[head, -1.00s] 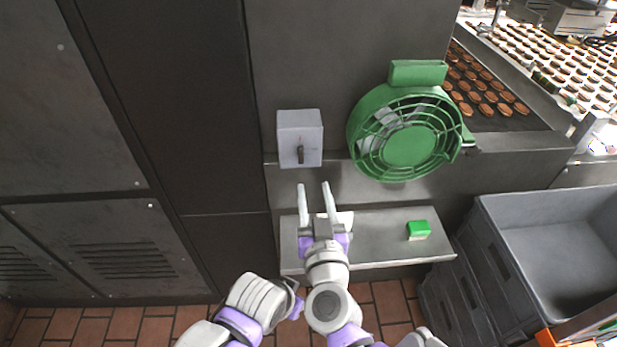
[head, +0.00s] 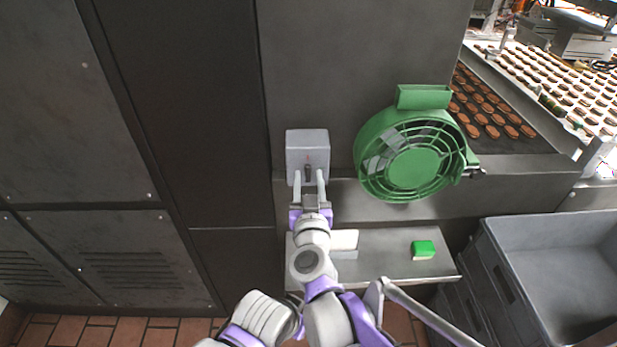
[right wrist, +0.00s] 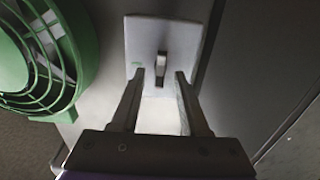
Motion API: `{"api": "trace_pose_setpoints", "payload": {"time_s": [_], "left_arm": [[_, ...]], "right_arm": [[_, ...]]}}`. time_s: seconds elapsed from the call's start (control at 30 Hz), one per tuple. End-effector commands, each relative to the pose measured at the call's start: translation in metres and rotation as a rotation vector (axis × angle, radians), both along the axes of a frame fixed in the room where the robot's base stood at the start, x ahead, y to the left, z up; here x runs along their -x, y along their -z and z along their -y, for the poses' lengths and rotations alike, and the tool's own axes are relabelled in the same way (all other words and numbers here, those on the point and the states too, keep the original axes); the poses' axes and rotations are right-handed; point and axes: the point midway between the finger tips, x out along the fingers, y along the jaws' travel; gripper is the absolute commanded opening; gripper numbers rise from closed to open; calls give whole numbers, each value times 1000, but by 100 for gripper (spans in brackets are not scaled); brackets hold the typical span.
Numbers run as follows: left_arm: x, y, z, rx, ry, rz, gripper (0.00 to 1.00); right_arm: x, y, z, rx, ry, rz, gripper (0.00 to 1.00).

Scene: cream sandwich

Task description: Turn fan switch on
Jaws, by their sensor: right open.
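The fan switch is a grey box (head: 307,148) on the dark wall panel, with a small dark lever (head: 308,172) low on its front face. The green fan (head: 411,160) is mounted to its right. My right gripper (head: 308,178) is open, with its fingertips at the lower part of the box, one on each side of the lever. In the right wrist view the lever (right wrist: 161,64) stands just beyond and between the two open fingertips (right wrist: 160,76). I cannot tell whether the fingers touch the box. My left gripper does not show clearly.
Below the switch is a metal shelf (head: 385,268) with a green-and-white block (head: 423,250) and a white object (head: 344,240). A grey crate (head: 560,270) stands at the lower right. A conveyor of biscuits (head: 550,80) runs at the upper right.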

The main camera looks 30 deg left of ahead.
Motion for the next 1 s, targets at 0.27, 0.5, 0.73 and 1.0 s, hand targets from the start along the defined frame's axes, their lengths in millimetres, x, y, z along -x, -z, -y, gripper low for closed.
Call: {"api": "trace_pose_setpoints", "payload": {"time_s": [0.27, 0.5, 0.73, 1.0], "left_arm": [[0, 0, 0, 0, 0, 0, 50], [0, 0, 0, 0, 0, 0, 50], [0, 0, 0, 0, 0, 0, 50], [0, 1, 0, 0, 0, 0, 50]], "right_arm": [[-3, 0, -2, 0, 0, 0, 45], [-3, 0, -2, 1, -1, 1, 11], [-3, 0, -2, 1, -1, 1, 0], [-3, 0, -2, -11, -1, -7, 0]]}}
